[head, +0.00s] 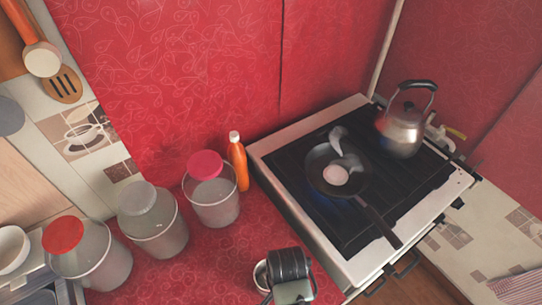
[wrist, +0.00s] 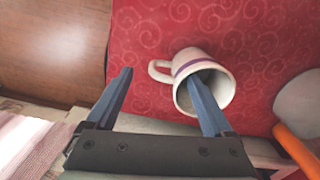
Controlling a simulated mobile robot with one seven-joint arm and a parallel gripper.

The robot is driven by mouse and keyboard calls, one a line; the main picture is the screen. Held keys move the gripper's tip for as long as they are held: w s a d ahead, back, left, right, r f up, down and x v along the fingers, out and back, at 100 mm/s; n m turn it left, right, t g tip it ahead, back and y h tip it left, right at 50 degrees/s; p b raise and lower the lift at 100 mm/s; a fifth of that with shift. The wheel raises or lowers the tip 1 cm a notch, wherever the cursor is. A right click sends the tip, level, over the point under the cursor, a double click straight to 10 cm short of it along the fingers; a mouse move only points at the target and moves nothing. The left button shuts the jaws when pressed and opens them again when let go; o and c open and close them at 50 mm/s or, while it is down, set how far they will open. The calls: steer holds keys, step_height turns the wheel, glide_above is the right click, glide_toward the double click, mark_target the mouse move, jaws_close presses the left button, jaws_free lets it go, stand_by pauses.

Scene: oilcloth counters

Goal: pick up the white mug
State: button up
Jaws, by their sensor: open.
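The white mug (wrist: 208,60) has a purple band and sits on the red patterned counter (wrist: 255,32). In the wrist view its mouth faces the camera and its handle (wrist: 156,70) points left. My gripper (wrist: 160,73) is open. Its right finger overlaps the mug's mouth and seems to reach inside; its left finger is outside, left of the handle. The handle and near wall show between the fingers; I cannot tell whether they touch. In the head view the mug (head: 260,274) is partly hidden by my gripper (head: 290,290).
Left of the mug stand canisters with a pink lid (head: 206,165), a grey lid (head: 137,198) and a red lid (head: 62,235). An orange bottle (head: 238,165) stands behind. The stove (head: 265,160) on the right holds a pan (head: 318,160) and a kettle (head: 400,130).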

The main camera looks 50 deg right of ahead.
steer(key=shift+w+f, duration=0.15)
steer(key=shift+f, duration=2.55)
jaws_close()
